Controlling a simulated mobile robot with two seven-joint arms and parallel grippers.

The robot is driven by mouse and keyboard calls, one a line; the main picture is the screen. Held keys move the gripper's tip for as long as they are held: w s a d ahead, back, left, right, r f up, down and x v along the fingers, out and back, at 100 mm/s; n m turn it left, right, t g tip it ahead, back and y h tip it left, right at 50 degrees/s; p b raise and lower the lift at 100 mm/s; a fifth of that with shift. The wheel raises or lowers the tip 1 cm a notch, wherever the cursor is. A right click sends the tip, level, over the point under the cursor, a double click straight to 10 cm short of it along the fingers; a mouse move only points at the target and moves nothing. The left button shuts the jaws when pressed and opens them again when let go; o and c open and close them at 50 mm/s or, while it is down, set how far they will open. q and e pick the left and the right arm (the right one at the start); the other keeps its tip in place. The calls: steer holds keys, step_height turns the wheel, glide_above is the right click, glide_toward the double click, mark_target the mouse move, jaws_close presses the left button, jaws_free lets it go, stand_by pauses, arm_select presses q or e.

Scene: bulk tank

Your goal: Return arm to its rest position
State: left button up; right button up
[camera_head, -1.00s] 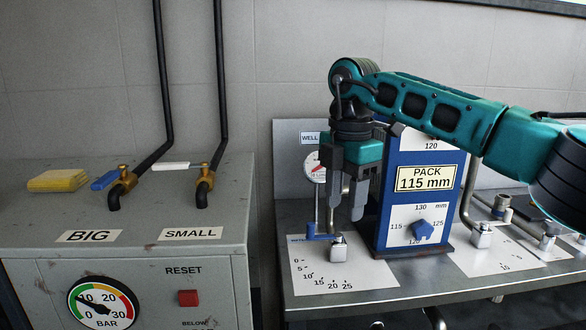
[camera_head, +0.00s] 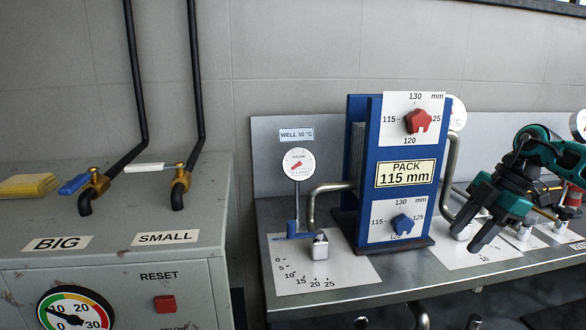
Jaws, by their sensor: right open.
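My right gripper (camera_head: 481,230) is at the right of the head view, in front of the bench's right part. Its two dark fingers point down and left, apart and with nothing between them. The teal arm comes in from the right edge. The gripper is clear of the blue plate pack (camera_head: 411,202) labelled PACK 115 mm, which stands to its left. It hides part of the bench and fittings behind it. My left gripper is not in view.
A steel bench (camera_head: 344,303) carries a blue lever valve (camera_head: 294,235), a round gauge (camera_head: 299,164) and pipes. At left stands a grey cabinet (camera_head: 120,250) with a red reset button (camera_head: 164,303), a pressure gauge (camera_head: 74,312), two brass valves and a yellow sponge (camera_head: 27,186).

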steer(key=s+a+f+n+t+y, duration=0.1)
steer(key=s+a+f+t+y, duration=0.2)
steer(key=a+f, duration=0.4)
steer(key=s+a+f+t+y, duration=0.1)
steer(key=a+f+t+y, duration=0.2)
steer(key=a+f+y, duration=0.4)
steer(key=s+d+f+m+t+h, duration=0.1)
steer(key=s+d+f+m+h, duration=0.4)
steer(key=s+f+h, duration=0.3)
steer(key=s+d+f+m+t+h, duration=0.1)
steer(key=s+d+f+m+h, duration=0.4)
steer(key=s, duration=0.6)
steer(key=s+a+m+t+p, duration=0.1)
steer(key=a+m+p, duration=0.2)
steer(key=a+m, duration=0.5)
steer(key=a+f, duration=0.1)
steer(key=a, duration=0.6)
steer(key=shift+s+a, duration=0.15)
steer(key=shift+a, duration=0.1)
